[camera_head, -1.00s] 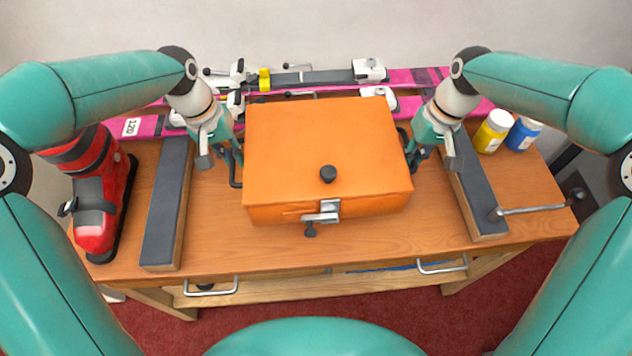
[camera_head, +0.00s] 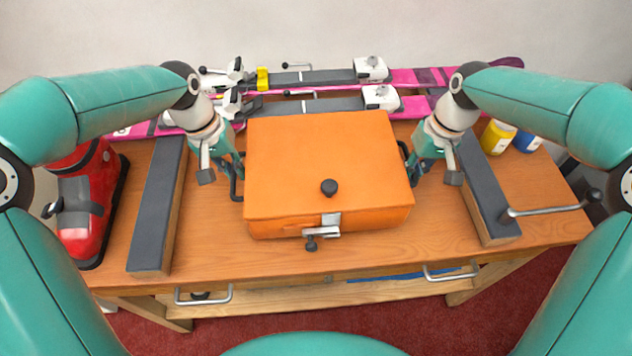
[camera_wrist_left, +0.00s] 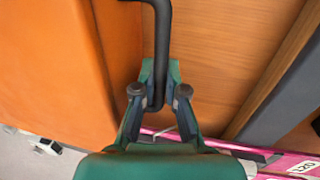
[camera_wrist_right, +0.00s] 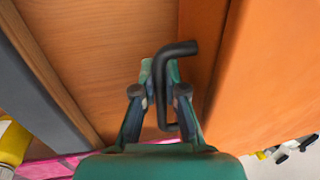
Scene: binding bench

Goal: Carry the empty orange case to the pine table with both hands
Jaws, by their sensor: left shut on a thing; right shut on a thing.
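The orange case (camera_head: 320,160) is closed and level over the middle of the wooden bench, with a black knob on its lid and a metal latch on its front. I cannot tell whether its underside touches the bench. My left gripper (camera_head: 238,165) is shut on the black handle (camera_wrist_left: 162,40) at the case's left side. My right gripper (camera_head: 412,165) is shut on the black handle (camera_wrist_right: 176,50) at its right side. No separate pine table can be made out. The case's inside is hidden.
The bench (camera_head: 215,240) carries two dark-topped blocks, left (camera_head: 158,205) and right (camera_head: 487,190) of the case. A red boot (camera_head: 85,205) stands far left. Pink skis (camera_head: 430,103) lie behind. Yellow (camera_head: 497,137) and blue (camera_head: 527,141) bottles stand at right. A metal crank (camera_head: 550,209) juts out right.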

